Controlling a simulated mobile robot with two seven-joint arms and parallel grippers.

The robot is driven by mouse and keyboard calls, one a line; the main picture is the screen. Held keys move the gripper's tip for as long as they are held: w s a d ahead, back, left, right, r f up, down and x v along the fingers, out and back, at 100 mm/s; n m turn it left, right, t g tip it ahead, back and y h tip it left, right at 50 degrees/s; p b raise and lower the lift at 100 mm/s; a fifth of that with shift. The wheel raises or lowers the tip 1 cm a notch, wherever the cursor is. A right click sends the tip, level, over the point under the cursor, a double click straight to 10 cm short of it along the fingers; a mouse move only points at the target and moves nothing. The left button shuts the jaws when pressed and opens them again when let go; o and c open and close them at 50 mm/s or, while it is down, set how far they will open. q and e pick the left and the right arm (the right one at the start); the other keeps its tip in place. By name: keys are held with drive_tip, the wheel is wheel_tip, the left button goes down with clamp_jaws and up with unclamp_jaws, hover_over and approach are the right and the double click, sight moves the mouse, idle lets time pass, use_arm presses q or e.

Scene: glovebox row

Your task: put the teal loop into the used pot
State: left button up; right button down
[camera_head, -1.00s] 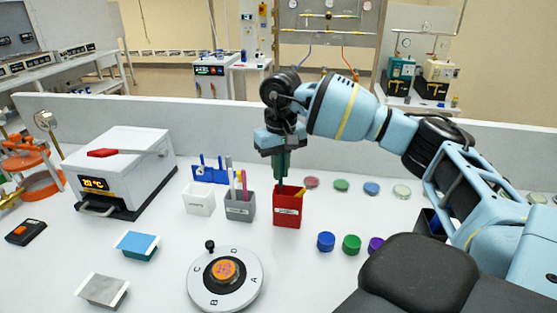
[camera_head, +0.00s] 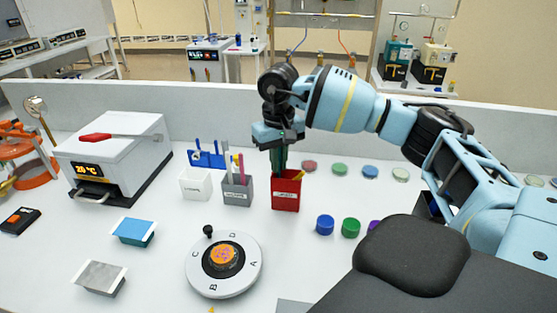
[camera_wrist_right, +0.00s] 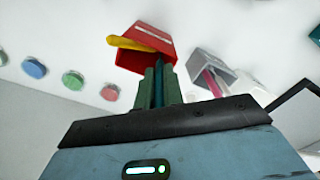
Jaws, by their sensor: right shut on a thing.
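My right gripper (camera_head: 278,162) points down at the left rear of the red pot's rim. It is shut on the teal loop (camera_wrist_right: 158,82), a thin teal strip between its green fingers in the right wrist view. The red pot (camera_head: 286,197) stands upright with a yellow loop (camera_wrist_right: 128,42) in it; its label is too small to read, so I cannot tell for sure that it is the used pot. The pot also shows in the right wrist view (camera_wrist_right: 160,38). Whether the teal loop's lower end is inside the pot is hidden. My left gripper is out of view.
A grey pot (camera_head: 237,193) with coloured loops and a white pot (camera_head: 195,187) stand left of the red one, before a blue rack (camera_head: 208,160). Coloured lids lie to the right. A round dial plate (camera_head: 224,280) is in front. A white heater box (camera_head: 115,155) stands left.

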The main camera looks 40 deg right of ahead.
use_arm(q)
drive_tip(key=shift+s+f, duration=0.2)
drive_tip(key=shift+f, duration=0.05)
use_arm(e)
drive_tip(key=shift+f, duration=0.6)
drive_tip(key=c, duration=1.4)
unclamp_jaws()
drive_tip(key=shift+s, duration=0.15)
drive_tip(key=shift+c, duration=0.2)
drive_tip(key=shift+f, duration=0.1)
drive_tip(key=shift+a, duration=0.15)
drive_tip(key=shift+w+a+r, duration=0.1)
drive_tip(key=shift+w+r, duration=0.1)
drive_tip(key=shift+r, duration=0.5)
drive_tip(key=shift+d+r+p, duration=0.2)
drive_tip(key=shift+r+p, duration=0.15)
drive_tip(key=shift+r, duration=0.65)
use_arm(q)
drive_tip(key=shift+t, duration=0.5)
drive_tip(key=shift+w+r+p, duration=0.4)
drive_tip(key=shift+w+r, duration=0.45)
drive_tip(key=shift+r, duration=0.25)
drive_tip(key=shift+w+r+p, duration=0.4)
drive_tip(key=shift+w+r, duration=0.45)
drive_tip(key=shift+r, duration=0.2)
use_arm(e)
drive_tip(key=shift+r, duration=3.05)
